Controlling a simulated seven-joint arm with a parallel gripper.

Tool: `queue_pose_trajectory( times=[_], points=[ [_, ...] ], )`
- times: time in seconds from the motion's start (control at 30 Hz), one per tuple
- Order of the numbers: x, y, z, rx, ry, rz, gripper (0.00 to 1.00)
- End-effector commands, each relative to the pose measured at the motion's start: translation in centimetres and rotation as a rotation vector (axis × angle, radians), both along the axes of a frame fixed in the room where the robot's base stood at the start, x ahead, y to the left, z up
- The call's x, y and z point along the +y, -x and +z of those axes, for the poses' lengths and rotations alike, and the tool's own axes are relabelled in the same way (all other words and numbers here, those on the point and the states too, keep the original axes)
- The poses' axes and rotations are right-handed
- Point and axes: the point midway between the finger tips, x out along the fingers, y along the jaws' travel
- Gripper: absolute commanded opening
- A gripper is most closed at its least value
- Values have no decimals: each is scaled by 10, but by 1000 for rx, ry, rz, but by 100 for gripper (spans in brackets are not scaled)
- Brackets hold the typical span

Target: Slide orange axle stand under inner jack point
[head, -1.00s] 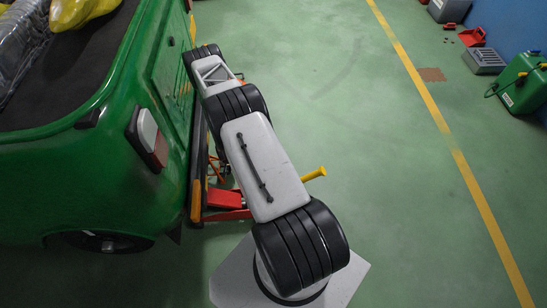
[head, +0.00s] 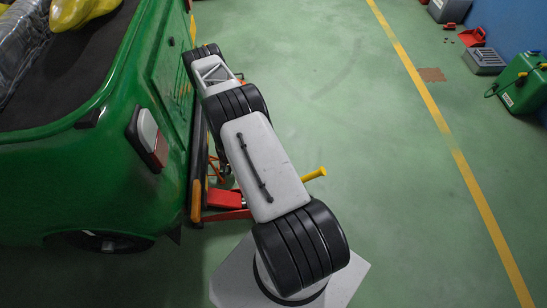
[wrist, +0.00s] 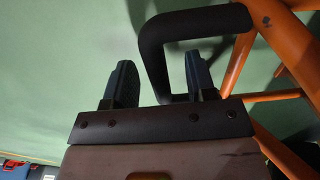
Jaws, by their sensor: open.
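The orange axle stand (wrist: 285,50) fills the right side of the wrist view, with slanted orange legs and a thick black handle loop (wrist: 195,22). My gripper (wrist: 160,66) is open, and one side of the handle loop passes between its two fingers. I cannot tell whether either finger touches it. In the head view a small part of the orange stand (head: 219,168) shows low beside the green rickshaw (head: 100,180). My arm hides most of the stand and my gripper there. The inner jack point is hidden under the rickshaw.
A red jack (head: 225,198) with a yellow-ended handle (head: 313,174) sits at the rickshaw's near side, beside my arm. The green floor to the right is clear up to the yellow line (head: 440,122). A green canister (head: 522,82) and a grey box (head: 484,61) stand by the wall.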

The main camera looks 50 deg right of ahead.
Motion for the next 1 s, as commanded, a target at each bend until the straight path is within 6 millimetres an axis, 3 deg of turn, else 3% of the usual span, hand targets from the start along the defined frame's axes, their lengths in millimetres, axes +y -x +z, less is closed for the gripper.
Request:
queue_pose_trajectory(
  times=[1.0],
  points=[
    [0,-1,43,-1,1,0,51]
  ],
)
